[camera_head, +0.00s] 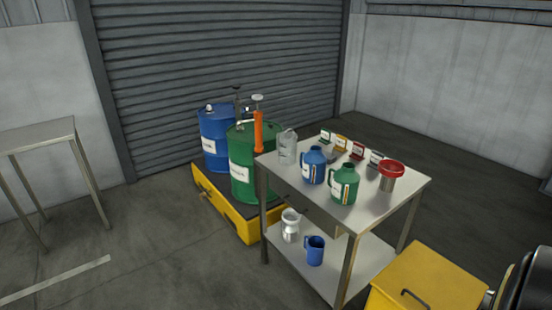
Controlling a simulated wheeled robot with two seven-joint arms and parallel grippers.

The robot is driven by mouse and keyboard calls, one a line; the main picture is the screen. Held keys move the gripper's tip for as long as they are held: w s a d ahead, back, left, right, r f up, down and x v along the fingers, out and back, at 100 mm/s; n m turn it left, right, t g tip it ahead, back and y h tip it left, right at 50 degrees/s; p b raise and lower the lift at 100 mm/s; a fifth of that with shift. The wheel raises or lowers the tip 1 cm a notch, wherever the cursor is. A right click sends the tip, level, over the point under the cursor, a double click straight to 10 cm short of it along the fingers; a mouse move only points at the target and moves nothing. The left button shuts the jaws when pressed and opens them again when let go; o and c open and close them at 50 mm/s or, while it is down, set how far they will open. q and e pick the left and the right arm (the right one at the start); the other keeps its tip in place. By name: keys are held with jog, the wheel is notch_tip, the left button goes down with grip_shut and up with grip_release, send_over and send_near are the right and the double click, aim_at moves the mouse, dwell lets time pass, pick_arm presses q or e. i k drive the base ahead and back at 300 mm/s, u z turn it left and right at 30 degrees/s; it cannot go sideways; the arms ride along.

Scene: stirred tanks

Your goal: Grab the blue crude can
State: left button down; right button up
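A blue can (313,168) with a side handle and a pale label stands upright on the top of a steel table (405,207). The label is too small to read. A green can (344,184) of like shape stands close in front of it and to its right. A clear jug (287,147) stands to its left. Neither of my grippers shows in the head view, and nothing is holding the blue can.
Below are a white jug (290,225) and blue jug (315,250). Blue (214,135) and green drums (243,170) stand on a yellow pallet (233,219). A yellow box (425,280) stands front right.

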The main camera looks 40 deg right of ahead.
aim_at(313, 164)
jog(key=u, duration=0.1)
jog(key=i, duration=2)
jog(key=z, duration=1.1)
jog(key=i, duration=1.15)
jog(key=z, duration=1.45)
jog(key=i, duration=0.25)
jog(key=z, duration=0.1)
